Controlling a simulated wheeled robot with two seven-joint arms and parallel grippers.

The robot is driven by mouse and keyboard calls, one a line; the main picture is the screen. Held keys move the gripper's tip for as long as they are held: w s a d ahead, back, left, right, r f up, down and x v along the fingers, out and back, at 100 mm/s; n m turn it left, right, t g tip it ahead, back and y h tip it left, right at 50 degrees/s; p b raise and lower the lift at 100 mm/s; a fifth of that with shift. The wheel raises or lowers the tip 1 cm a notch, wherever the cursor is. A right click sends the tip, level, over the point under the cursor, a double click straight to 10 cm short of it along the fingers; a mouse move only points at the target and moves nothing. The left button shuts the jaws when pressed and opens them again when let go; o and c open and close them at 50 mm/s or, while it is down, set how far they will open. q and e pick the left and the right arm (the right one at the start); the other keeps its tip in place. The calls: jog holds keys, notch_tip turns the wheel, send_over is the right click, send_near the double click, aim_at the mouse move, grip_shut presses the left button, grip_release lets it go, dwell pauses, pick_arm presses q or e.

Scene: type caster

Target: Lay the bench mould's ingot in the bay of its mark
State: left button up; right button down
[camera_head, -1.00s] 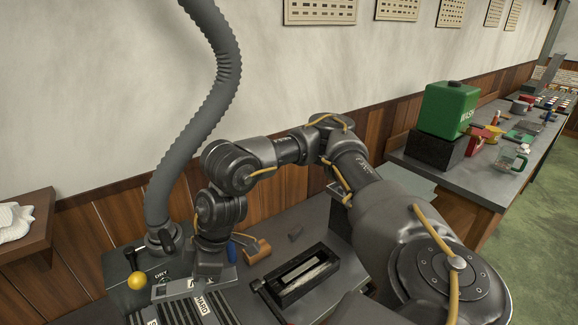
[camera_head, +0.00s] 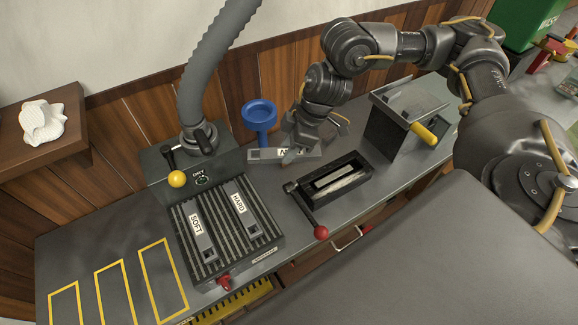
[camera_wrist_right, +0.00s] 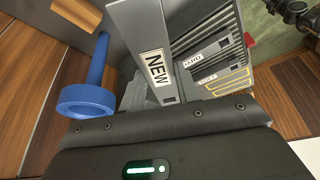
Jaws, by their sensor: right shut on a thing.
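In the right wrist view the NEW bar (camera_wrist_right: 143,35) stretches away from the palm. The black bench mould (camera_head: 361,163) has a pale, long shape (camera_head: 340,181) in its trough; I cannot tell whether this is an ingot. Bars labelled SOFT (camera_head: 202,240) and HARD (camera_head: 246,219) lie on the ribbed rack (camera_head: 224,259). Yellow-outlined bays (camera_head: 164,284) lie on the bench at left. My left gripper is not in view.
A blue funnel-like cup (camera_head: 260,114) stands behind the held bar. A lever with a red knob (camera_head: 321,232) sticks out from the mould, and one with a yellow knob (camera_head: 177,179) stands behind the rack. A grey box with a yellow handle (camera_head: 424,133) is at right.

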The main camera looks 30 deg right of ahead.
jog(key=s+d+f+n+g+p, duration=0.1)
jog(key=s+d+f+n, duration=0.1)
jog(key=d, duration=0.6)
jog(key=s+d+f+n+g+p, duration=0.1)
jog(key=s+d+f+n, duration=0.2)
jog(key=d+f, duration=0.2)
jog(key=d, duration=0.3)
jog(key=shift+d+f+y+p, duration=0.2)
jog(key=shift+d+y+p, duration=0.1)
jog(key=shift+y, duration=0.1)
jog(key=shift+s, duration=0.1)
